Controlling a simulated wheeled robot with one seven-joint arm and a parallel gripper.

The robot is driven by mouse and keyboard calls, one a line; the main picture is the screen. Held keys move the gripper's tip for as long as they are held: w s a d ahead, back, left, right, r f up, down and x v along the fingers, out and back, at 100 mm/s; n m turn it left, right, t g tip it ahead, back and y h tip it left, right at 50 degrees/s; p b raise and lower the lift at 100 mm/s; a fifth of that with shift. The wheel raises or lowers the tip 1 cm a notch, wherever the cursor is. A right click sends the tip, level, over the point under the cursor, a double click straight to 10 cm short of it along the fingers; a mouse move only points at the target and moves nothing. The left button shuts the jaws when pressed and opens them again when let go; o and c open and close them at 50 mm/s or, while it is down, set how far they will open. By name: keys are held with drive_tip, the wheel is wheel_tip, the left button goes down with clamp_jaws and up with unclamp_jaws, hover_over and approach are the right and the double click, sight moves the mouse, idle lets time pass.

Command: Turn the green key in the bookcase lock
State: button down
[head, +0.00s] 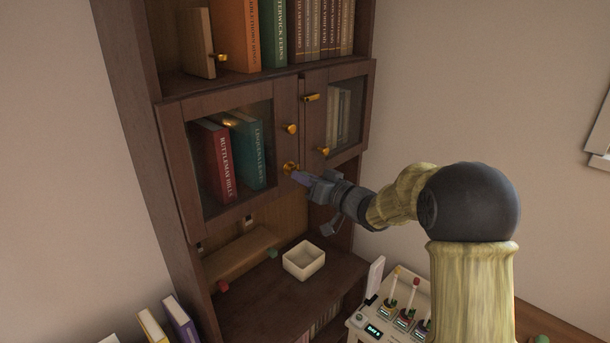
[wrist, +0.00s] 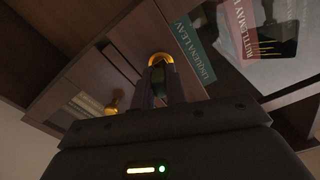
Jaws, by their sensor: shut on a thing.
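The dark wood bookcase (head: 185,150) has a glazed left door (head: 245,150), with a brass lock (head: 290,167) near its lower right corner. My gripper (head: 301,178) reaches in from the right, its tips right at the lock. In the wrist view, my gripper (wrist: 161,84) is shut on the green key (wrist: 160,74). The key stands between the fingers, directly in front of the brass ring of the lock (wrist: 160,58). The fingers hide most of the key, so I cannot tell how far it sits in the lock or its exact turn. The door looks closed.
Brass knobs (head: 290,129) stick out near the lock. A smaller glazed right door (head: 338,112) is beside it. On the lower shelf are a cream square bowl (head: 304,260), a small green object (head: 273,253) and a small red one (head: 223,286). A switch panel (head: 395,310) stands lower right.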

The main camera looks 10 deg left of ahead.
drive_tip(key=shift+a+r+m+p, duration=0.1)
drive_tip(key=shift+r+m+p, duration=0.05)
drive_tip(key=shift+m+p, duration=1.25)
drive_tip(key=shift+a+r+m+p, duration=0.1)
drive_tip(key=shift+m+p, duration=0.9)
drive_tip(key=shift+p, duration=0.8)
drive_tip(key=shift+r+m+p, duration=0.15)
drive_tip(key=shift+m+p, duration=1.75)
drive_tip(key=shift+p, duration=0.6)
drive_tip(key=shift+m+p, duration=1.2)
drive_tip(key=shift+p, duration=0.15)
drive_tip(key=m, duration=0.2)
drive_tip(key=shift+m, duration=0.4)
drive_tip(key=c, duration=1.3)
unclamp_jaws()
drive_tip(key=shift+s, duration=0.1)
drive_tip(key=shift+c, duration=0.2)
drive_tip(key=shift+o, duration=0.2)
drive_tip(key=shift+a+f, duration=0.15)
drive_tip(key=shift+f, duration=0.05)
drive_tip(key=o, duration=0.4)
drive_tip(key=shift+c, duration=0.2)
